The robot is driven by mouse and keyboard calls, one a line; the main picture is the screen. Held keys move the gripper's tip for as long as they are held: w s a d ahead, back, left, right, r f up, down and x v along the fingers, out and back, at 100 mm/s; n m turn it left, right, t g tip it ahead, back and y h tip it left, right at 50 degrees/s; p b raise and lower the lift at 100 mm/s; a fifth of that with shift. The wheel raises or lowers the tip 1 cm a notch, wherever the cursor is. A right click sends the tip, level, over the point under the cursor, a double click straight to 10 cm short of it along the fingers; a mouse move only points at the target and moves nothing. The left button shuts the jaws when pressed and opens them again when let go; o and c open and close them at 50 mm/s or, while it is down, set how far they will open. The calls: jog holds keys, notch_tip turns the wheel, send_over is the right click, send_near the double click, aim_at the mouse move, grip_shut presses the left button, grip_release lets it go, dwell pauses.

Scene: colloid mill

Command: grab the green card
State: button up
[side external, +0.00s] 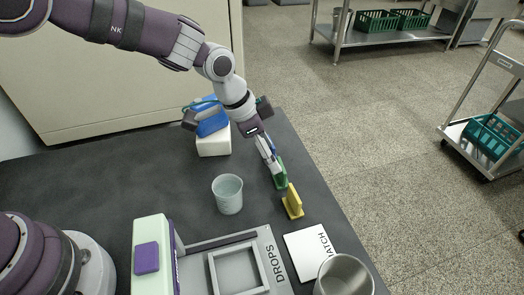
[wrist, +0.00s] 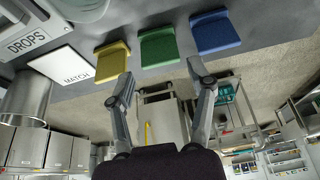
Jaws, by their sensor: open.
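The green card (side external: 281,181) stands in a green holder near the right edge of the dark table, between the yellow and blue ones. In the wrist view the green card (wrist: 158,46) is at top centre. My gripper (side external: 270,163) is close to the green card, and its fingers hide part of it in the side view. In the wrist view the fingers of my gripper (wrist: 159,74) are spread apart with nothing between them, and the green card lies just beyond the gap. I cannot tell whether a finger touches it.
A yellow card (side external: 293,203) and a blue card (wrist: 215,32) stand close on either side. A white MATCH plate (side external: 311,250), a metal pot (side external: 344,276), a DROPS tray (side external: 270,257) and a beaker (side external: 227,194) are nearby. The table edge lies just right of the cards.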

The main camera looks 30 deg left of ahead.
aim_at(281, 173)
jog(key=x, duration=0.5)
jog(key=shift+w+d+f, duration=0.15)
jog(key=shift+d+f, duration=0.1)
jog(key=c, duration=0.5)
